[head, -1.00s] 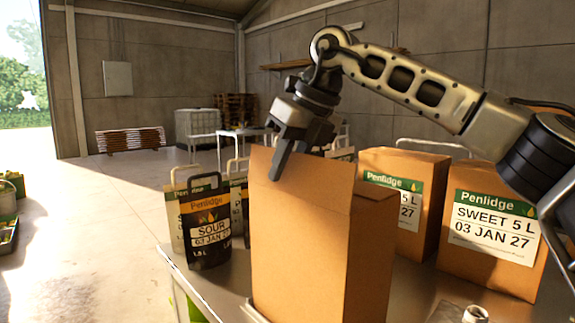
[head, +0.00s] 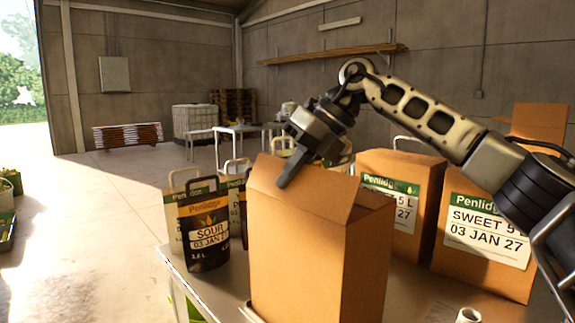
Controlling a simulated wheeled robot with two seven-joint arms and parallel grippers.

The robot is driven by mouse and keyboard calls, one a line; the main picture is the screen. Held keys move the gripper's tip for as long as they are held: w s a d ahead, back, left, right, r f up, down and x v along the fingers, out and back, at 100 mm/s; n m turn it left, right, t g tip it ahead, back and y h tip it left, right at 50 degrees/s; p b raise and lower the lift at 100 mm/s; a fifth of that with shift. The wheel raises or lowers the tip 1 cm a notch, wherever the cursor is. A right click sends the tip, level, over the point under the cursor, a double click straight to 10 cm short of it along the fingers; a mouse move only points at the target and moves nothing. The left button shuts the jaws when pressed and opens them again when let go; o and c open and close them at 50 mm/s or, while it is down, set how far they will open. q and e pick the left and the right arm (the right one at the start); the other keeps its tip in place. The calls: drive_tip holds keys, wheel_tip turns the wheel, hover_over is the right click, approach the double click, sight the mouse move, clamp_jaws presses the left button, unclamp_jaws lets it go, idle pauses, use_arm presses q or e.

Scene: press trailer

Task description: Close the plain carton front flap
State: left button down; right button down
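The plain carton (head: 305,262) stands upright at the front edge of the table, with no label on the sides I see. Its front flap (head: 300,197) leans inward over the top, tilted and not flat. My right gripper (head: 285,183) is above the carton, its dark fingers pointing down at the flap's upper edge and seeming to touch it. The fingers look closed together, with nothing seen between them. The inside of the carton is hidden by the flap. My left gripper is not in the head view.
Labelled Penlidge cartons (head: 484,240) stand right of the plain carton, with an open flap (head: 540,122) behind. Black Penlidge pouches (head: 205,230) stand to its left. A small white cylinder (head: 469,315) is at the front right. The metal table (head: 232,285) shows a bare strip at left.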

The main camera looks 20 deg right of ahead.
drive_tip(key=shift+w+d+f+g+y+p, duration=0.15)
drive_tip(key=shift+d+y+p, duration=0.15)
drive_tip(key=shift+y, duration=0.25)
drive_tip(key=shift+d+f+g+y+p, duration=0.1)
drive_tip(key=shift+d+g+y+p, duration=0.05)
drive_tip(key=shift+y+p, duration=0.35)
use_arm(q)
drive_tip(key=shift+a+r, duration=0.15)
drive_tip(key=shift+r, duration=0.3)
use_arm(e)
drive_tip(key=shift+m+y, duration=0.3)
drive_tip(key=shift+y, duration=0.05)
drive_tip(key=shift+d+f, duration=0.1)
drive_tip(key=c, duration=1.6)
unclamp_jaws()
drive_tip(key=shift+c, duration=0.2)
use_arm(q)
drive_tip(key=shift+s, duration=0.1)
